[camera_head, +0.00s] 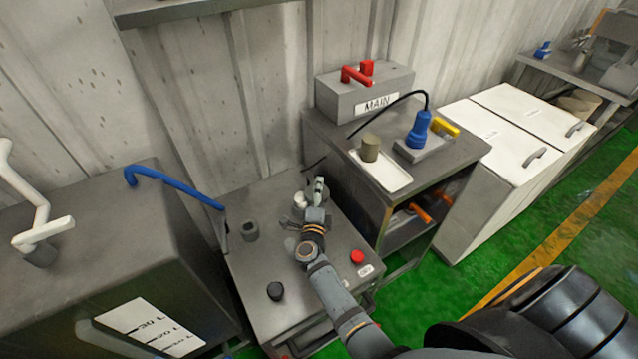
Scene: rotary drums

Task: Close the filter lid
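My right gripper (318,188) reaches over the back part of the low grey cabinet top (320,238). Its fingers look close together, but they are too small to tell whether they are open or shut. Just left of it is a small pale cylinder (300,200) on a round grey fitting, partly hidden by my wrist. I cannot tell whether this is the filter lid or whether my gripper touches it. A short grey cup-like fitting (250,231) stands farther left on the same top. My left gripper is not in view.
The cabinet top also has a black knob (276,291) and a red button (357,257). A blue lever (175,184) is at left.

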